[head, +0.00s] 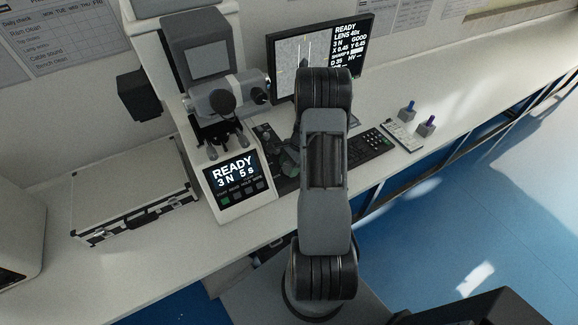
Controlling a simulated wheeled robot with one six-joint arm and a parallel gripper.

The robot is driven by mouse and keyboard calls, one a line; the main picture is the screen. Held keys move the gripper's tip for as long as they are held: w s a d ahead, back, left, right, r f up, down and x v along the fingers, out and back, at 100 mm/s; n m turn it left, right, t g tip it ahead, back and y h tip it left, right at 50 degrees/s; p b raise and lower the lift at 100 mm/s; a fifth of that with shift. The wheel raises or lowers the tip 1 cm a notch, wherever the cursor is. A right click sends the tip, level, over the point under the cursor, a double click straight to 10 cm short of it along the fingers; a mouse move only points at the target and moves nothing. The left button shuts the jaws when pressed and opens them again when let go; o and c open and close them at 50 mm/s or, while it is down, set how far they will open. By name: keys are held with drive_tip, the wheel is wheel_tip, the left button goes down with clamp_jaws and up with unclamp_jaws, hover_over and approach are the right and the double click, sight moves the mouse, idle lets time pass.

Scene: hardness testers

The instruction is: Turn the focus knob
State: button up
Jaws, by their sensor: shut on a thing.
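The hardness tester (212,88) stands on the bench, with a grey head, a turret with dark objectives, and a lit front panel (234,175) reading READY, 3 N, 5 s. My gripper (284,150) is low at the right side of the tester, partly hidden behind my own arm. It is shut on what appears to be the focus knob at the tester's side. The knob itself is not clearly visible, and its turn angle cannot be told. The monitor (362,50) behind shows READY, LENS 40x and a grey specimen picture.
A keyboard (366,148) lies right of my arm. A small tray (404,136) and two small blocks with blue and purple tops (427,126) stand farther right. A silver case (130,205) lies left of the tester. The bench's far right is clear.

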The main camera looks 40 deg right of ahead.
drive_tip(key=shift+f+m+b, duration=0.15)
drive_tip(key=shift+m+b, duration=0.3)
drive_tip(key=shift+m, duration=0.15)
drive_tip(key=shift+m+t, duration=0.4)
drive_tip(key=shift+m, duration=0.3)
drive_tip(key=o, duration=0.9)
drive_tip(key=b+v, duration=0.2)
drive_tip(key=v, duration=1.2)
